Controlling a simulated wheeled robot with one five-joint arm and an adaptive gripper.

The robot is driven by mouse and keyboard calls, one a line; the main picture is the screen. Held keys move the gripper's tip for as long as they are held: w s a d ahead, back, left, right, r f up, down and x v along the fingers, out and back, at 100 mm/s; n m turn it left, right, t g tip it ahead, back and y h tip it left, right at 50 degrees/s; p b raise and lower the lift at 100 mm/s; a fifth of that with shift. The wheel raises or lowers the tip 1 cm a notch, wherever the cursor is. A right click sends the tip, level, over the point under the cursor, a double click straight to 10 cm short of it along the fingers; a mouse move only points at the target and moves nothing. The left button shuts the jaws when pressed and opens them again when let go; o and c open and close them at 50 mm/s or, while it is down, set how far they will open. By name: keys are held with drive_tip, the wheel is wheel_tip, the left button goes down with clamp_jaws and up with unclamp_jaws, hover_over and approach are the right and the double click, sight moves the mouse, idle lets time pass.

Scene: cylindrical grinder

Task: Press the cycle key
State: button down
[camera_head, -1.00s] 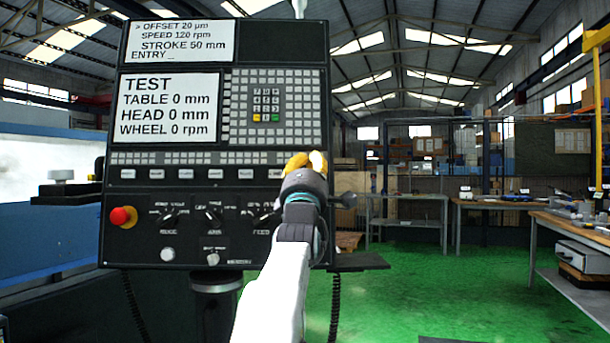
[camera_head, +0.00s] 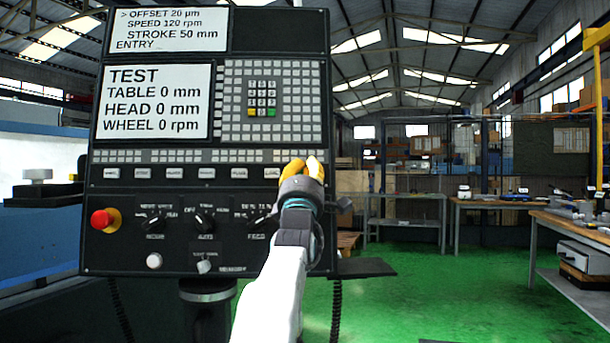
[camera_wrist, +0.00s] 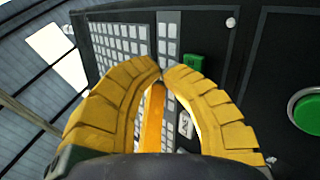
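The black control panel (camera_head: 230,250) fills the left and middle of the head view, with a row of white labelled keys (camera_head: 206,172) below its grid of small keys. I cannot make out which key is the cycle key. My gripper (camera_head: 312,163) is in front of the panel's lower right part and hides some of it. In the wrist view its two yellow fingers (camera_wrist: 161,72) meet at the tips, with nothing seen held. A green square key (camera_wrist: 193,62) shows just beyond the right fingertip, and a white key (camera_wrist: 185,123) shows between the fingers. Contact cannot be told.
A round green button (camera_wrist: 306,110) is at the right of the wrist view. A red knob (camera_head: 102,219) and rotary switches (camera_head: 204,218) are low on the panel. A small shelf (camera_head: 362,268) juts out at the lower right. Green floor (camera_head: 440,290) lies open to the right.

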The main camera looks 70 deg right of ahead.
drive_tip(key=shift+w+d+f+p, duration=0.15)
drive_tip(key=shift+d+p, duration=0.1)
drive_tip(key=shift+d, duration=0.15)
drive_tip(key=shift+w+d+p, duration=0.15)
drive_tip(key=shift+d+p, duration=0.05)
drive_tip(key=shift+d, duration=0.2)
idle(2.4)
drive_tip(key=shift+a, duration=0.15)
drive_tip(key=shift+s+a+b, duration=0.15)
drive_tip(key=shift+a+b, duration=0.15)
drive_tip(key=shift+b, duration=0.15)
drive_tip(key=shift+s+a, duration=0.15)
drive_tip(key=shift+a, duration=0.2)
idle(0.4)
idle(0.5)
